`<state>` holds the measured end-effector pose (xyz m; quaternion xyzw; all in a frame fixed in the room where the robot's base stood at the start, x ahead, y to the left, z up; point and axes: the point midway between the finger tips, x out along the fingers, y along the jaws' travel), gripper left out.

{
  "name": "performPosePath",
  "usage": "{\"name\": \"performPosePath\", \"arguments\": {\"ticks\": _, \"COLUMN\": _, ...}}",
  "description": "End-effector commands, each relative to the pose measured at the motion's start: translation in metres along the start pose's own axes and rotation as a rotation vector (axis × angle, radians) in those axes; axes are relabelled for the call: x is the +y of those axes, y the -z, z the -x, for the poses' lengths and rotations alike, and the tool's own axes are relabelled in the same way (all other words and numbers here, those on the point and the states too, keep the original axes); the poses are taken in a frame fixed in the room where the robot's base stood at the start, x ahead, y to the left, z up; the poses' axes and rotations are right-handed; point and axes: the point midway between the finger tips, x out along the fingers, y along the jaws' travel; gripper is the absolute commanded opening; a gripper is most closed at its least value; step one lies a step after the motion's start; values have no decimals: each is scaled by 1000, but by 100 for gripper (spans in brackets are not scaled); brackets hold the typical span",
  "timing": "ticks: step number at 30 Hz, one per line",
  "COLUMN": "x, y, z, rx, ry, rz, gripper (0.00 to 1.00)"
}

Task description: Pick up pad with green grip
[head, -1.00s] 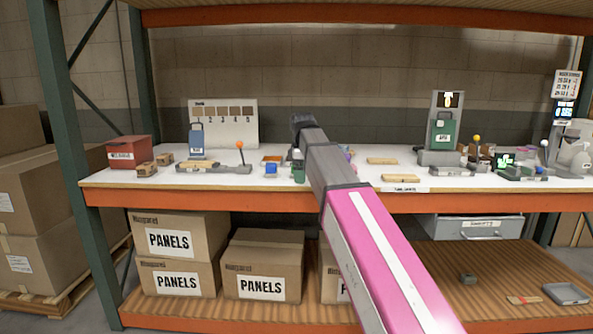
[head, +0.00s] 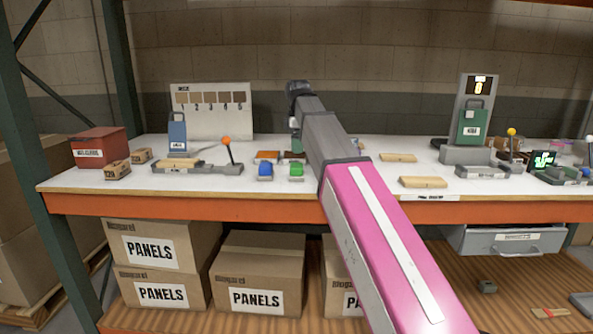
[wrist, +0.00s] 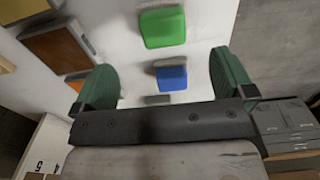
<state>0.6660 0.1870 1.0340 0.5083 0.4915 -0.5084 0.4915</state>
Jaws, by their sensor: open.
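The pad with the green grip (head: 297,170) sits on the white upper shelf near its front edge, just right of a pad with a blue grip (head: 265,171). In the wrist view the green grip (wrist: 163,27) is at top centre, with the blue grip (wrist: 171,78) below it. My gripper (wrist: 163,65) has its two green fingers spread wide and holds nothing. The blue grip shows between the fingers, and the green grip lies beyond their tips in the picture. In the head view my arm hides most of the gripper.
A lever device with an orange ball (head: 226,140) stands left of the pads. Orange and brown tiles (head: 267,156) lie behind them. Wooden blocks (head: 423,182) lie to the right, before a green-panelled stand (head: 471,127). A sample board (head: 212,112) stands at the back.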

Motion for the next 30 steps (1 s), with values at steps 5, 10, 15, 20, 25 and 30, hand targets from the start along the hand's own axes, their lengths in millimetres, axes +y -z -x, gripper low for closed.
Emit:
{"name": "performPosePath", "arguments": {"ticks": 5, "x": -2, "y": 0, "z": -20, "rx": 0, "ry": 2, "rz": 0, "gripper": 100}}
{"name": "performPosePath", "arguments": {"ticks": 10, "x": -2, "y": 0, "z": -45, "rx": 0, "ry": 2, "rz": 0, "gripper": 100}}
{"name": "performPosePath", "arguments": {"ticks": 15, "x": -1, "y": 0, "z": -56, "rx": 0, "ry": 0, "rz": 0, "gripper": 100}}
{"name": "performPosePath", "arguments": {"ticks": 20, "x": -3, "y": 0, "z": -69, "rx": 0, "ry": 1, "rz": 0, "gripper": 100}}
{"name": "performPosePath", "arguments": {"ticks": 25, "x": -4, "y": 0, "z": -93, "rx": -1, "ry": 2, "rz": 0, "gripper": 100}}
{"name": "performPosePath", "arguments": {"ticks": 30, "x": -3, "y": 0, "z": -106, "rx": 0, "ry": 0, "rz": 0, "gripper": 100}}
